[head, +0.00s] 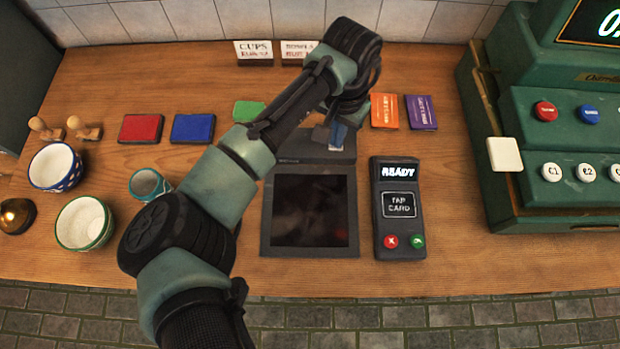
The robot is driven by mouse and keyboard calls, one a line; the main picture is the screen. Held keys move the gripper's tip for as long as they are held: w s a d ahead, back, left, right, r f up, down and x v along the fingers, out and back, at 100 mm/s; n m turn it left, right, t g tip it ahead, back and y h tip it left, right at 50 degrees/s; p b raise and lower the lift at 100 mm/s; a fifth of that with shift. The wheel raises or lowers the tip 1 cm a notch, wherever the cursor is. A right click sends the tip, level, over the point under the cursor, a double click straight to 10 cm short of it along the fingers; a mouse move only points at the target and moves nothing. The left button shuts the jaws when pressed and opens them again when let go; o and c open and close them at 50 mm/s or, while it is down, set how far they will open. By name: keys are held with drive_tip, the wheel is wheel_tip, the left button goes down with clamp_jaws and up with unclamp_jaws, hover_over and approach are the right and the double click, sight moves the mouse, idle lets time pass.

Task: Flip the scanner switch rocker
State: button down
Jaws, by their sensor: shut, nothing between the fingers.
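The scanner stands mid-counter as a dark unit with a flat black glass panel (310,210) in front and a raised dark housing (300,150) behind it. My arm reaches over from the lower left and bends down above the housing. My gripper (334,136) points down at the right part of the housing, shut and with nothing seen in it. I cannot tell whether it touches the housing. The switch rocker cannot be made out; my arm and gripper cover part of the housing.
A card reader (399,205) showing READY stands right of the scanner, with a green cash register (550,130) beyond. Bowls (84,222), a teal cup (148,184) and ink pads (192,127) lie left. Orange (384,110) and purple (420,112) cards lie behind the reader.

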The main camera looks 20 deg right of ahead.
drive_tip(key=shift+f, duration=0.35)
wheel_tip(320, 180, up, 7)
drive_tip(key=p, duration=0.7)
drive_tip(key=shift+r, duration=0.1)
idle(0.7)
